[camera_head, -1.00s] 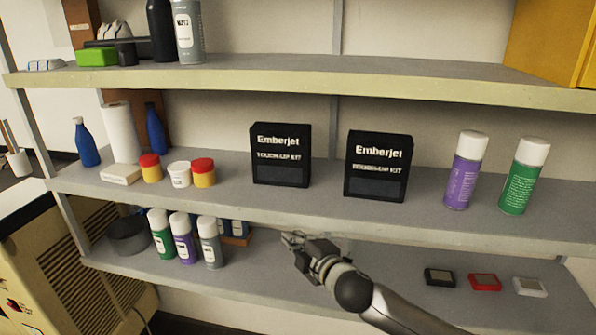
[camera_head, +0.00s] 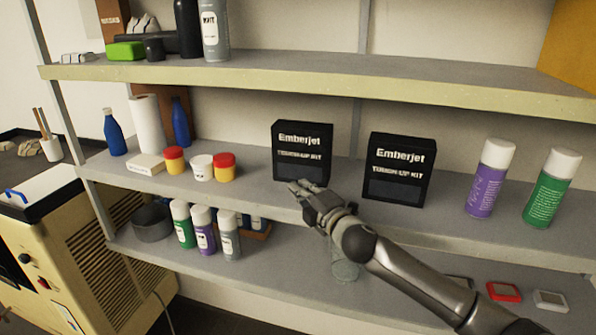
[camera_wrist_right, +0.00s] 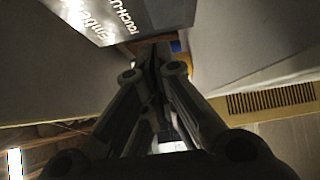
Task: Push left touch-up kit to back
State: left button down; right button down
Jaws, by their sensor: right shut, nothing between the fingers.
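The left touch-up kit (camera_head: 301,146) is a black upright box marked Emberjet on the middle shelf (camera_head: 250,200). The right touch-up kit (camera_head: 398,167) is a like box to its right. My right gripper (camera_head: 296,187) is shut and empty, its tips just in front of the lower part of the left kit. Whether they touch it is hard to tell. In the right wrist view, the closed fingers (camera_wrist_right: 152,62) point toward the kit's underside edge, and the lettered kit face (camera_wrist_right: 105,18) shows at the top. My left gripper is not in view.
Red-and-yellow and white jars (camera_head: 202,167) stand left of the left kit. A purple spray can (camera_head: 490,178) and a green one (camera_head: 552,187) stand at the right. The upper shelf (camera_head: 300,78) hangs above. The shelf behind the left kit is largely hidden.

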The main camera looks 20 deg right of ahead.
aim_at(288, 166)
jog(key=p+x, duration=0.1)
jog(key=x, duration=0.3)
jog(key=shift+r, duration=0.15)
jog(key=shift+w+d+p, duration=0.35)
jog(key=shift+w+d, duration=0.3)
jog(key=shift+w, duration=0.2)
jog(key=shift+w+d, duration=0.45)
jog(key=shift+w, duration=0.25)
